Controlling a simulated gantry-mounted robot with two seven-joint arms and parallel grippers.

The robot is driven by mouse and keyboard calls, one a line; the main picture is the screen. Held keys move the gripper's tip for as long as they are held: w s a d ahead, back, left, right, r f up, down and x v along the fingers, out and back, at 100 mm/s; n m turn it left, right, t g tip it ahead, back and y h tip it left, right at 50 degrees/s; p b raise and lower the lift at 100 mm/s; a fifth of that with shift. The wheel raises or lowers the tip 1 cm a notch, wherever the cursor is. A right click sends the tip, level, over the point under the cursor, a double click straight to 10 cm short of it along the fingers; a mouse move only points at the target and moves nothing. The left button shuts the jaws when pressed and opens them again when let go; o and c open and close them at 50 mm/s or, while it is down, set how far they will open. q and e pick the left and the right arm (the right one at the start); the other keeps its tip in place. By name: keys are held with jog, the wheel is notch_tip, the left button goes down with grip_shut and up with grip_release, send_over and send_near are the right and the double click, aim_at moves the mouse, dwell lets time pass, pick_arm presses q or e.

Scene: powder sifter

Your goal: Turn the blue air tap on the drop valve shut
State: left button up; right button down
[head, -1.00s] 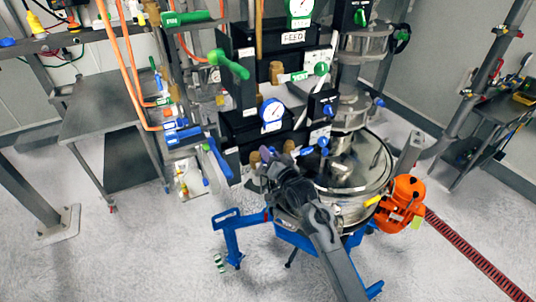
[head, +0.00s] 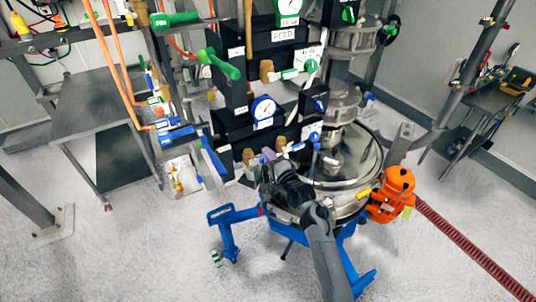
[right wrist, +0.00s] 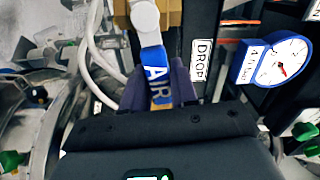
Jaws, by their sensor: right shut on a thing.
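The blue air tap (right wrist: 158,78) shows in the right wrist view as a white lever with a blue grip marked AIR, reaching down from a brass body (right wrist: 158,13). A vertical DROP label (right wrist: 201,61) is on the dark block beside it. My right gripper (right wrist: 160,92) is shut on the blue grip, one purple-tipped finger on each side. In the head view the right gripper (head: 268,156) is at the lower front of the valve stack, and it hides much of the tap. My left gripper is not in view.
A blue gauge (head: 263,110) sits on the block above. Another blue lever (head: 295,147) is close to my right gripper. The steel sifter lid (head: 350,170) and an orange motor (head: 395,187) stand to the right. A blue stand (head: 228,232) is below. The floor in front is clear.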

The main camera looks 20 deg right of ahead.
jog(key=shift+f+m, duration=0.4)
jog(key=shift+m, duration=0.3)
jog(key=c, duration=1)
grip_release()
jog(key=shift+o, duration=0.2)
jog(key=s+b, duration=0.1)
jog(key=s, duration=0.9)
jog(key=shift+s+d, duration=0.4)
jog(key=shift+d, duration=0.05)
